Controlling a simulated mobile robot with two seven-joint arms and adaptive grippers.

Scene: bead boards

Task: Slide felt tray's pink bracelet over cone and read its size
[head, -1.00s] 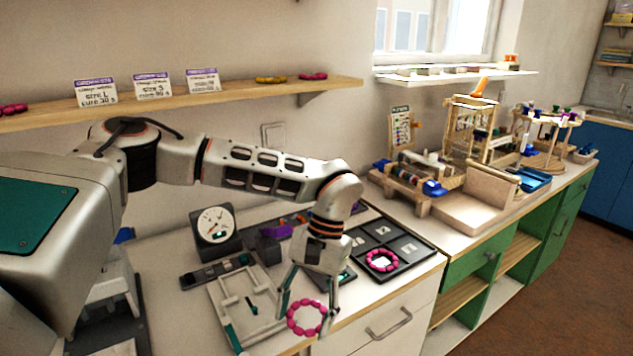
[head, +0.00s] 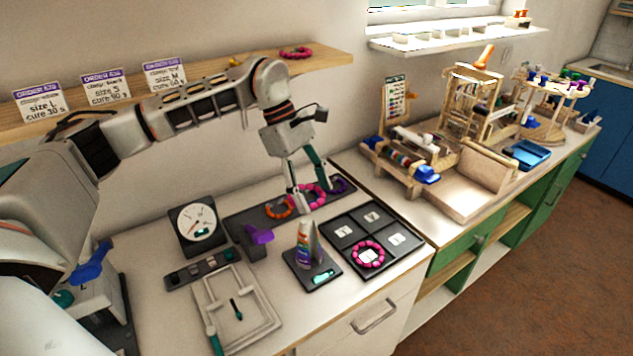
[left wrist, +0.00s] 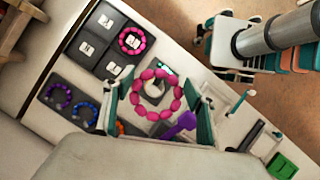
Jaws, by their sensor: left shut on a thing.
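My left gripper (head: 308,196) is shut on a pink bracelet (head: 314,206), held in front of the dark felt tray (head: 240,226) in the head view. In the left wrist view the pink bracelet (left wrist: 135,97) hangs as an open ring between the two teal fingers (left wrist: 157,105). The sizing cone (head: 305,246), banded in colours, stands upright on a dark base (head: 298,278), bare of any bracelet. In the left wrist view the pale cone (left wrist: 153,88) shows through the ring; the height between them is unclear. The felt tray holds orange (head: 278,208) and purple (head: 338,184) bracelets.
A dark compartment tray (head: 393,263) right of the cone holds another pink bracelet (head: 368,254). Left of the cone are a purple-topped piece (head: 260,236), a dial gauge (head: 196,224) and a white frame (head: 240,305). Order cards (head: 102,88) stand on the shelf above.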

